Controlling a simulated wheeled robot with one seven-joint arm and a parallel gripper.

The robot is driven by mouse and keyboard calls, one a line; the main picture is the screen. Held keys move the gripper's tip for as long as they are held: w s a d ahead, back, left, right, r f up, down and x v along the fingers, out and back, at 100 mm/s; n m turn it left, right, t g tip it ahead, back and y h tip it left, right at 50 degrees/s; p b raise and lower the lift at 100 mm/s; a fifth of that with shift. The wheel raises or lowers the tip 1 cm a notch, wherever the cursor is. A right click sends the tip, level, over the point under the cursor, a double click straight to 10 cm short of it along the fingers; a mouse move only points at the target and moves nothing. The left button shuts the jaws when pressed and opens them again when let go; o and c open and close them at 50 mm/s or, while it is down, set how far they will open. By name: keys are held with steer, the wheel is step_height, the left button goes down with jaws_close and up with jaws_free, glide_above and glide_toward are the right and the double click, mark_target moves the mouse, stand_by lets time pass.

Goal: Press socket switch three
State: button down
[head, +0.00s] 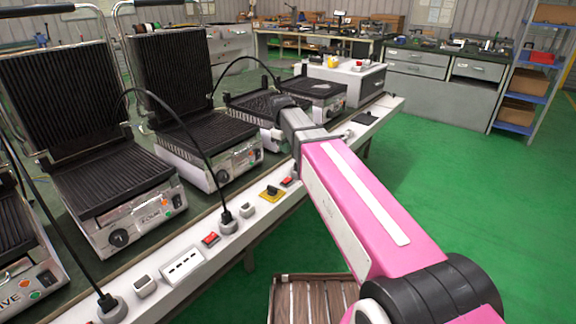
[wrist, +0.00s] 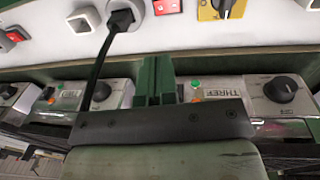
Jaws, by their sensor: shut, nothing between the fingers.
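My gripper (wrist: 160,80) shows in the wrist view with its green fingers together, empty, below the white socket rail (wrist: 215,42). A grill front marked THREE (wrist: 222,92) lies to the right of the fingers. I cannot read numbers on these switches. In the head view, my arm hides the fingertips and part of the rail; a red switch (head: 288,181) shows beside the arm.
Several contact grills (head: 235,165) stand on the bench behind the rail, two with raised lids. A grey box (head: 345,80) stands at the far end. Green floor to the right is open.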

mark_target(286, 180)
steer(key=f, duration=0.4)
steer(key=w+f, duration=0.1)
steer(key=f, duration=0.4)
steer(key=d+f, duration=0.1)
steer(key=f, duration=0.3)
steer(key=shift+w+f, duration=0.15)
steer(key=shift+f, duration=0.15)
steer(key=shift+f, duration=0.2)
steer(key=shift+s+a+r, duration=0.2)
steer(key=shift+s+a, duration=0.25)
steer(key=shift+s, duration=0.15)
steer(key=shift+r, duration=0.1)
step_height(286, 180, up, 14)
steer(key=s+a, duration=0.1)
steer(key=shift+s, duration=0.2)
stand_by(0.5)
